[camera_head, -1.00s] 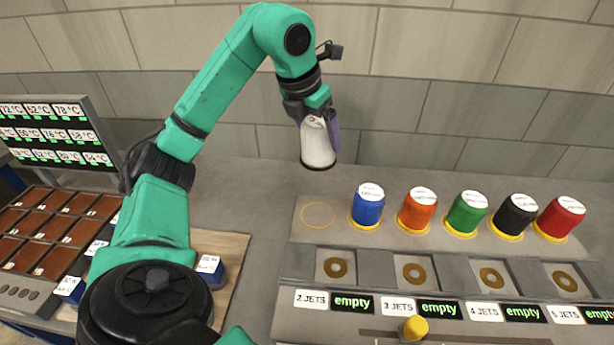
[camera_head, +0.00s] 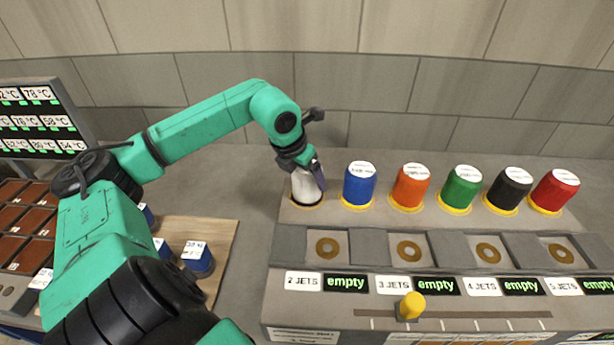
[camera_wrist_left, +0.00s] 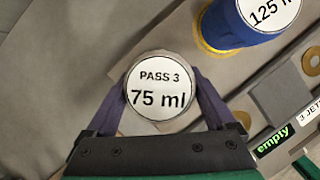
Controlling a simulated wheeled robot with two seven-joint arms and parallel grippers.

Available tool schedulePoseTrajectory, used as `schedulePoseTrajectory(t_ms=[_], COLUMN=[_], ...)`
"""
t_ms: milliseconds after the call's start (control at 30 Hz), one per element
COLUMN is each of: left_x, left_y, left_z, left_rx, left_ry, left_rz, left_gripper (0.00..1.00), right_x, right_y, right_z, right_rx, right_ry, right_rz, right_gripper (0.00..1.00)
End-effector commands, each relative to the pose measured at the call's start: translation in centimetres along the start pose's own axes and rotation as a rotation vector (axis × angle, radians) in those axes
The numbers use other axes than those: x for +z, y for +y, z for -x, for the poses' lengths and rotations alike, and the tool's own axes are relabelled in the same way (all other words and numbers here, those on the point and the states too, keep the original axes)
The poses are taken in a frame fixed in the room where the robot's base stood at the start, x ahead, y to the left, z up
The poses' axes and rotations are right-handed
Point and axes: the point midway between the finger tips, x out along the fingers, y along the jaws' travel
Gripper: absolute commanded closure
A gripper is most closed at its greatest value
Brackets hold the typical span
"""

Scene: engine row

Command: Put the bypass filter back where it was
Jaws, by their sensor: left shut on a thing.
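The white filter (camera_head: 305,188), a cylinder whose top label reads "PASS 3 75 ml" in the left wrist view (camera_wrist_left: 158,92), is at the left end of the row of coloured filters. It is upright, over the ring spot left of the blue filter (camera_head: 358,187). I cannot tell whether its base fully touches the panel. My left gripper (camera_head: 314,178) is shut on it, with its purple fingers on both sides in the left wrist view. The filter hides most of the ring. My right gripper is out of view.
To the right stand the orange filter (camera_head: 409,189), green filter (camera_head: 461,189), black filter (camera_head: 508,190) and red filter (camera_head: 553,191). In front are recesses with brass rings and signs reading "empty". A yellow knob (camera_head: 412,306) sits on a slider. A wooden board (camera_head: 222,235) lies left.

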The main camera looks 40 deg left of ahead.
Motion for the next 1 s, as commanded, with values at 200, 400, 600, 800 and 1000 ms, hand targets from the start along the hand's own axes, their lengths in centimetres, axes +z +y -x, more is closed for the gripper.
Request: schedulePoseTrajectory(t_ms=[200, 400, 600, 800, 1000], left_x=[-0.1, -0.1, -0.1, -0.2, 0.0], left_y=[0.0, 0.0, 0.2, 0.1, 0.1], left_z=[-0.2, -0.2, 0.8, 4.3, 9.3], left_rx=[0.000, 0.000, 0.004, 0.006, 0.005], left_ry=[0.000, 0.001, -0.002, -0.004, -0.003], left_rz=[0.000, 0.001, 0.001, 0.000, 0.001], left_gripper=[0.00, 0.00, 0.00, 0.00, 0.00], right_x=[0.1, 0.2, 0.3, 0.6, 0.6], right_y=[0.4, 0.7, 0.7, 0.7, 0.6], right_z=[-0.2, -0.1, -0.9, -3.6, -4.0], right_rx=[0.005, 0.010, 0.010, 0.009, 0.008], right_ry=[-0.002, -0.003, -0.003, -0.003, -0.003], right_rz=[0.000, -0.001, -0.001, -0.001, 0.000], right_gripper=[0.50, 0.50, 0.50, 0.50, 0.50])
